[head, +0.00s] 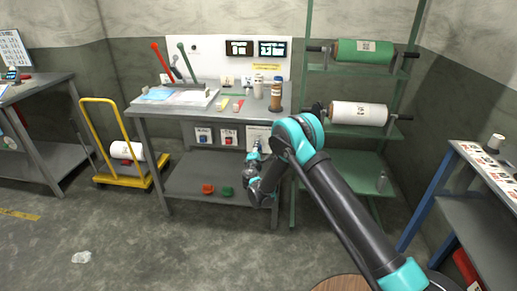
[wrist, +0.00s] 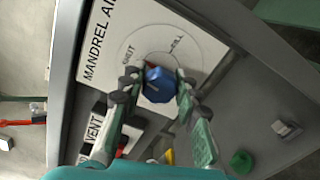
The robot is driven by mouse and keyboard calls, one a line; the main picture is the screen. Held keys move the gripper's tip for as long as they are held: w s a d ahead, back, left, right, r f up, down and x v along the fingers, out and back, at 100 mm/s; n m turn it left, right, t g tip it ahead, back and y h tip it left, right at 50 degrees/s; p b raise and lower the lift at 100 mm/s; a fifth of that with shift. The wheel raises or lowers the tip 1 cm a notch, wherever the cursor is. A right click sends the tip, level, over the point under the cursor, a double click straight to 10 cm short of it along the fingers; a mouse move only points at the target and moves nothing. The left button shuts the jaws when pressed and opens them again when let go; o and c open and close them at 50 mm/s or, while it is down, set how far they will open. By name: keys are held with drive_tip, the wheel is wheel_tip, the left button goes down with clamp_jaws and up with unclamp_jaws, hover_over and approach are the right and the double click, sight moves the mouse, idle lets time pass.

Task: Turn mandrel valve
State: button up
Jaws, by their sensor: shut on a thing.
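In the head view, my gripper (head: 257,150) is at the white valve plate (head: 258,132) under the front of the workbench, and the knob is hidden there.
The grey workbench (head: 178,112) carries a tray, bottles and small items. Red (head: 208,189) and green (head: 226,191) pieces lie on its lower shelf. A green rack (head: 352,158) with rolls stands close to the right of my arm. A yellow trolley (head: 110,180) is at left.

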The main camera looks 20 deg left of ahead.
drive_tip(key=shift+s+n, duration=0.15)
drive_tip(key=shift+n, duration=0.85)
drive_tip(key=o, duration=1.2)
drive_tip(key=v, duration=1.2)
drive_tip(key=shift+f, duration=0.1)
drive_tip(key=shift+a, duration=0.1)
